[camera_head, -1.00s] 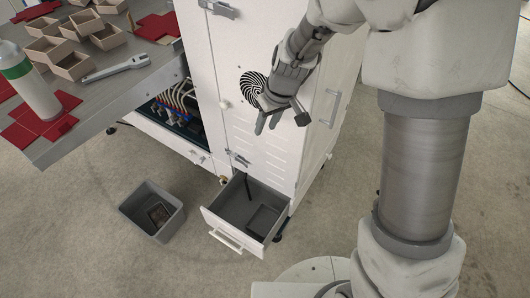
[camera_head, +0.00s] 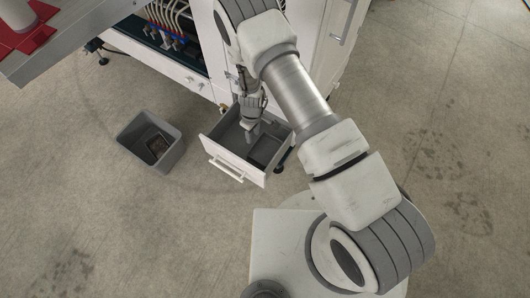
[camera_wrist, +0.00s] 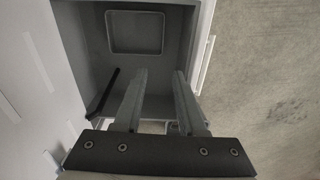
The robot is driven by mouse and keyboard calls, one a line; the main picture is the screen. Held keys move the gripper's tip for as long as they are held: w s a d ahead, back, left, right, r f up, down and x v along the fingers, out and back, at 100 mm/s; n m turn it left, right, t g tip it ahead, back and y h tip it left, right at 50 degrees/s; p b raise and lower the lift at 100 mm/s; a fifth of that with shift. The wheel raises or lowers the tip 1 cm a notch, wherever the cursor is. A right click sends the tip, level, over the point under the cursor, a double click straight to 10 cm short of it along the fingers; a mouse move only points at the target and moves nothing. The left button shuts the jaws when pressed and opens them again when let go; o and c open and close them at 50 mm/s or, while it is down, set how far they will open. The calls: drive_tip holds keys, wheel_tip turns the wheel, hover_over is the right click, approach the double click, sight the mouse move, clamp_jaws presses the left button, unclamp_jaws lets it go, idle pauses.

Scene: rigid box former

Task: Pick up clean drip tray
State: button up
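The clean drip tray, a grey square tray with a raised rim, lies in the open drawer. It shows in the head view (camera_head: 265,149), partly behind my arm, and at the far end of the drawer in the wrist view (camera_wrist: 135,33). My gripper (camera_head: 248,126) is over the drawer, to the left of the tray in the head view. In the wrist view my gripper (camera_wrist: 159,72) has its two fingers apart with nothing between them. The fingertips are short of the tray and do not appear to touch it.
The white drawer (camera_head: 228,168) is pulled out of the white machine. A dark bar (camera_wrist: 102,95) lies in the drawer beside the left finger. A grey bin (camera_head: 133,145) with a dark soiled tray (camera_head: 157,146) stands on the floor left of the drawer.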

drive_tip(key=b, duration=0.4)
hover_over(256, 161)
drive_tip(key=shift+n, duration=0.3)
wheel_tip(256, 161, down, 15)
drive_tip(key=shift+w+a, duration=0.1)
drive_tip(key=shift+w, duration=0.05)
wheel_tip(256, 161, down, 6)
drive_tip(key=b, duration=0.2)
drive_tip(key=shift+r+b, duration=0.1)
drive_tip(key=shift+b, duration=0.2)
drive_tip(key=shift+c, duration=0.3)
clamp_jaws()
